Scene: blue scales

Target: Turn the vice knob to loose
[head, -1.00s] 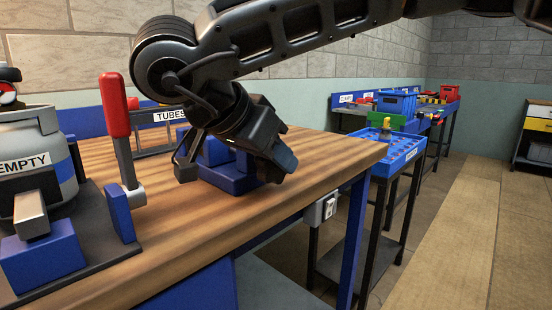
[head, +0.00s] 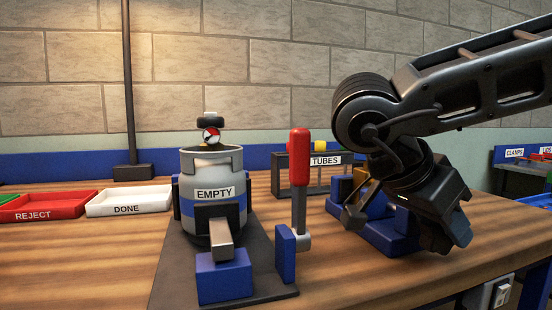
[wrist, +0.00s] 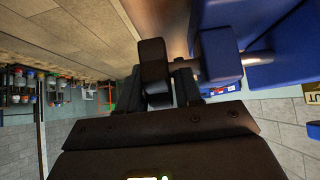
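A blue vice (head: 385,236) stands on the right part of the wooden bench, partly hidden by my gripper (head: 356,208). In the wrist view the vice shows as large blue blocks (wrist: 282,50) at the upper right. A metal shaft (wrist: 188,64) runs left from them to a dark knob-like piece (wrist: 152,62). My gripper's fingers (wrist: 172,88) point at this piece and shaft and look very close to them. I cannot tell whether they touch it or are shut on it. In the head view the knob cannot be told apart from the dark fingers.
On the bench (head: 110,245), left of the vice, stand a red-handled lever (head: 299,160) and a grey canister marked EMPTY (head: 213,168). A TUBES rack (head: 315,180) is behind. A red REJECT tray (head: 45,205) and a white DONE tray (head: 130,202) lie at left.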

